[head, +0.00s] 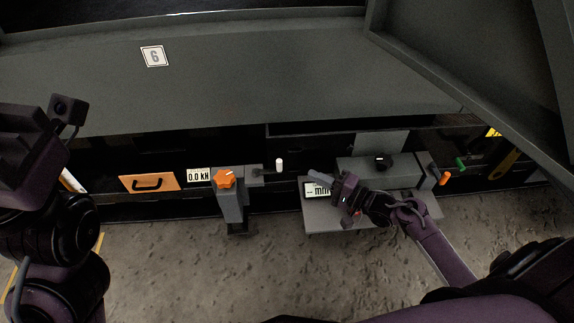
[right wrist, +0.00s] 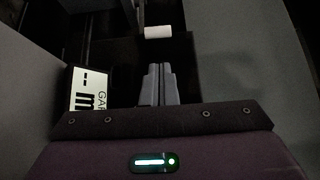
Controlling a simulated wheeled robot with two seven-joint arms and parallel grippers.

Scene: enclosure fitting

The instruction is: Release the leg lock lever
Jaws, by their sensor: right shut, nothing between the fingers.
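A small white cylindrical grip (head: 279,165), which looks like the lever's handle, stands beside a grey post (head: 232,205) with an orange star knob (head: 225,178). It also shows in the right wrist view (right wrist: 158,32), ahead of the fingertips and apart from them. My right gripper (head: 313,174) is shut and empty, pointing left toward the white grip; its closed fingers fill the middle of the right wrist view (right wrist: 158,82). The lever's arm below the grip is too dark to make out. My left gripper (head: 28,140) is at the left edge; its fingers cannot be made out.
A gap display in mm (head: 318,189) sits close beside my right gripper. A grey box with a black knob (head: 381,160) stands behind it. An orange panel with a black handle (head: 149,183) and a kN display (head: 198,175) are left. Orange (head: 445,179) and green (head: 460,164) handles are right. The floor in front is clear.

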